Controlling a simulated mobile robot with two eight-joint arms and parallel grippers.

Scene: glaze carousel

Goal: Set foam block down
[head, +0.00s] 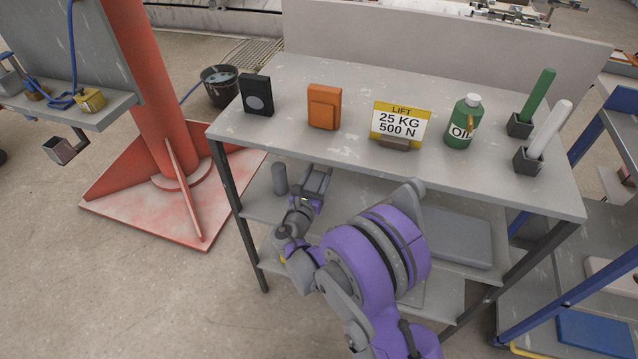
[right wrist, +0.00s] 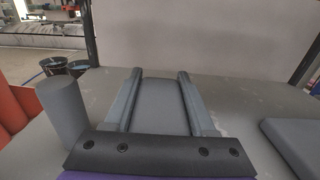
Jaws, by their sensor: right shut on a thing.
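My right gripper (head: 317,180) reaches in under the table top, over the middle shelf. In the right wrist view its two fingers (right wrist: 162,78) are shut on a plain grey block, which I take for the foam block (right wrist: 160,106). The block lies flat between the fingers, low over the grey shelf. I cannot tell whether its underside touches the shelf. In the head view the block cannot be made out clearly against the gripper. My left gripper is not in view.
A grey cylinder (head: 279,178) stands upright left of the gripper, close by in the wrist view (right wrist: 62,112). A grey slab (head: 452,238) lies to the right on the middle shelf (head: 258,207). An orange box (head: 324,106) and an oil bottle (head: 463,122) stand on the top.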

